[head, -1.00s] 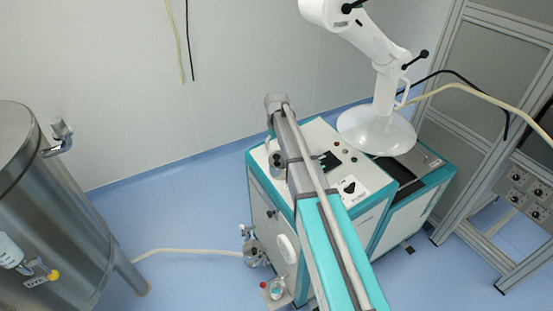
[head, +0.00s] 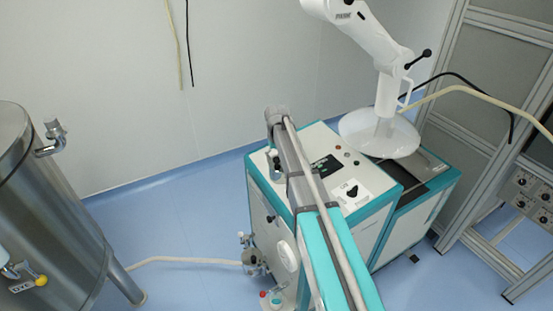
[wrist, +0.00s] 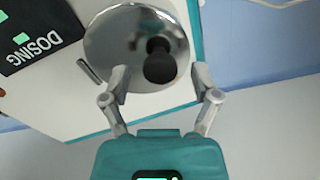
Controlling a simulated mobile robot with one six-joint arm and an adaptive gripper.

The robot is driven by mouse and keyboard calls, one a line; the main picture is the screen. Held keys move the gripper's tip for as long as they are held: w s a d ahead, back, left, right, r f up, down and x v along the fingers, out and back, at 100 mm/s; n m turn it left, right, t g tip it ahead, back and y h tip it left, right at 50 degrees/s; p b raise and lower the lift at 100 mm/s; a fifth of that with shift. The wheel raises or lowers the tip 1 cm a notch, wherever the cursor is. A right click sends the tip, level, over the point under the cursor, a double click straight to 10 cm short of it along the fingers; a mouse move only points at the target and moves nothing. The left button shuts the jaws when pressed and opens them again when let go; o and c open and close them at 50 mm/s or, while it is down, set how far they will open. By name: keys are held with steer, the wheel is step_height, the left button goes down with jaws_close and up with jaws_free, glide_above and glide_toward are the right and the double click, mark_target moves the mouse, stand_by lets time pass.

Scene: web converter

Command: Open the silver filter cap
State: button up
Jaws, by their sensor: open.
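The silver filter cap (wrist: 112,45) is a shiny round disc with a black knob (wrist: 160,62) on it, seen close in the wrist view. It lies on the white top of the machine and looks shut. My gripper (wrist: 160,78) is open, its two grey fingers spread apart at the cap's near edge, with the black knob between and just beyond the fingertips. Nothing is held. In the head view my arm reaches over the left side of the machine, and the cap cannot be clearly made out there.
The white and teal machine (head: 375,215) carries a panel with buttons. A steel tank (head: 50,215) is at left, with a hose (head: 185,260) on the floor. A grey frame (head: 475,150) stands at right.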

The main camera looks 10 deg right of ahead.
jaws_close()
stand_by(0.3)
